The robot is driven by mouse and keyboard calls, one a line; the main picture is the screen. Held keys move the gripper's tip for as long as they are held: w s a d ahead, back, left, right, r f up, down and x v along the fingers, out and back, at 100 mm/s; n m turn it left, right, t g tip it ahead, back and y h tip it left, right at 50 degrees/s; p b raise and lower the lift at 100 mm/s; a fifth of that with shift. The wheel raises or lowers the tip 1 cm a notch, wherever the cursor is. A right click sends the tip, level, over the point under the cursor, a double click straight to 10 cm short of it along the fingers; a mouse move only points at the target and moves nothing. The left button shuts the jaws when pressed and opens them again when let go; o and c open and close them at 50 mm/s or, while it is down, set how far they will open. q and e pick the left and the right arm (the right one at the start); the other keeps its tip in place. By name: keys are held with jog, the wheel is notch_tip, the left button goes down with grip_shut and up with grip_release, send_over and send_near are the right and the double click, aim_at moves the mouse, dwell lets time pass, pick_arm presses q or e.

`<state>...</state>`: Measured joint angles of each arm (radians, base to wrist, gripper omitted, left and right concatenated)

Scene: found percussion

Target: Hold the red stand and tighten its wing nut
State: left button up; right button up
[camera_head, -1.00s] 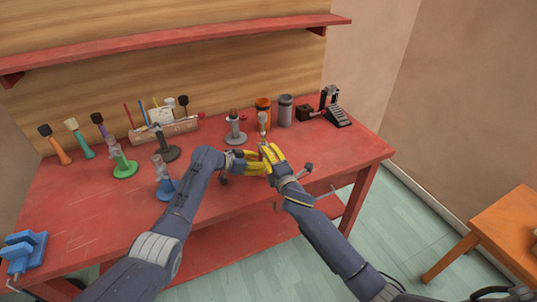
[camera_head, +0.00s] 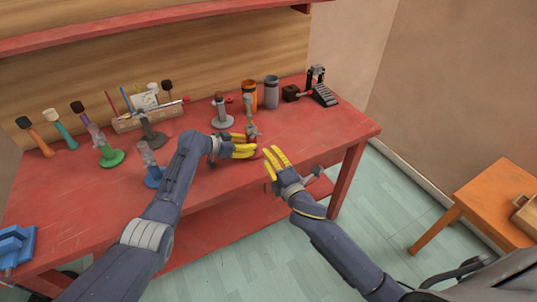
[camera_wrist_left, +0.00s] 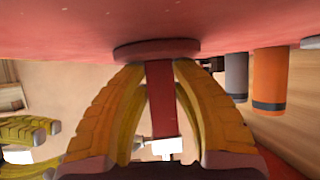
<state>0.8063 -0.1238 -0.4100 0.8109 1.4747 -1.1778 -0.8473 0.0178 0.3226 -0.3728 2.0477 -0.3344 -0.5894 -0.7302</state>
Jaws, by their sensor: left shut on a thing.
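The red stand shows in the left wrist view as a red post (camera_wrist_left: 161,95) rising from a round red base (camera_wrist_left: 157,49). In that view the table is at the top. My left gripper (camera_head: 250,150) is shut around the post, one yellow finger on each side. A pale wing nut (camera_wrist_left: 168,147) sits on the post beyond the fingers. In the head view the stand is partly hidden by the gripper. My right gripper (camera_head: 272,156) is empty, to the right of the stand and apart from it. Its yellow fingers are parted.
A grey stand (camera_head: 222,119), an orange cup (camera_head: 249,92) and a grey cup (camera_head: 271,92) are behind the red stand. Green (camera_head: 111,157) and blue (camera_head: 153,176) stands are to the left. A black pedal (camera_head: 322,94) is at the back right. The front table area is mostly clear.

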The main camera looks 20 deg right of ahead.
dwell(0.3)
pick_arm(q)
jog(key=o, duration=0.9)
